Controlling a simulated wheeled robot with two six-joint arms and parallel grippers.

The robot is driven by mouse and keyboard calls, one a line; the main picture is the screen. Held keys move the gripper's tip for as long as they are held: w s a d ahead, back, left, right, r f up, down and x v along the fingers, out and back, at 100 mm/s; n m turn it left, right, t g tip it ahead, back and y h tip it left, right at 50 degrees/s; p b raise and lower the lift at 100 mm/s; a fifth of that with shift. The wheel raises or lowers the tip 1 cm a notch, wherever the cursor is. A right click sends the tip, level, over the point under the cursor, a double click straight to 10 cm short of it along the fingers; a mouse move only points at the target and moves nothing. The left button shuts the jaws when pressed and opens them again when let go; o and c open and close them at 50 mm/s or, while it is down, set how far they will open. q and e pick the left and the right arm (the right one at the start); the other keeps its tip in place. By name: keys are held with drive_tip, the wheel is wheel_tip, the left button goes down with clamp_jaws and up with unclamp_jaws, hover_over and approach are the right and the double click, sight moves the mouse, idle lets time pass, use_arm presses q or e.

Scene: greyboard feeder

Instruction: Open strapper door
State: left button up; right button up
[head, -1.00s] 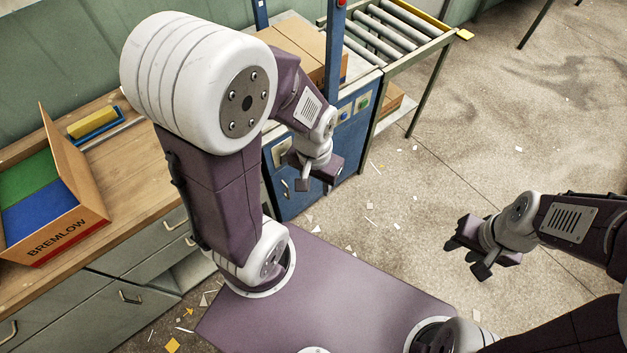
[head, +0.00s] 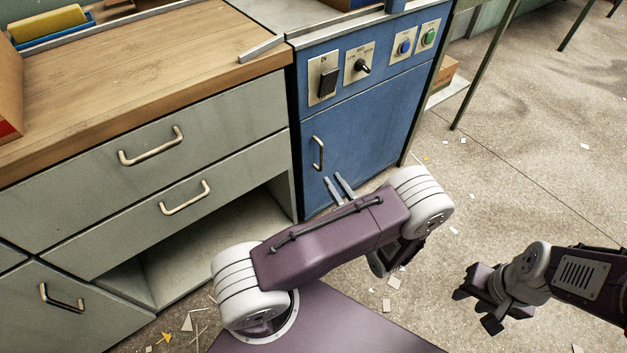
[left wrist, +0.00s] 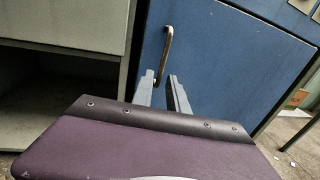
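The blue strapper cabinet (head: 375,85) stands at the centre of the head view. Its door (head: 365,145) looks closed, with a metal handle (head: 318,153) near its left edge. In the left wrist view the handle (left wrist: 165,55) is upright, just above and beyond my fingers. My left gripper (head: 336,185) has its two fingers apart and empty in front of the door's lower left; it also shows in the left wrist view (left wrist: 160,88). I cannot tell whether a finger touches the handle. My right gripper (head: 477,305) is over the floor at the right, with its fingers apart and nothing between them.
Grey drawers (head: 150,160) with bar handles and an open shelf (head: 200,250) adjoin the cabinet on the left. A wooden worktop (head: 140,70) lies above them. Switches and buttons sit on the cabinet's upper panel (head: 370,60). Floor with paper scraps is free at the right.

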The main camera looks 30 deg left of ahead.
sight(321, 169)
use_arm(q)
drive_tip(key=b+x, duration=0.4)
drive_tip(key=x, duration=0.4)
drive_tip(key=shift+w+a+f, duration=0.1)
drive_tip(key=shift+w+f, duration=0.05)
drive_tip(key=shift+w, duration=0.1)
drive_tip(key=shift+w+a, duration=0.15)
drive_tip(key=shift+a, duration=0.05)
clamp_jaws()
idle(1.0)
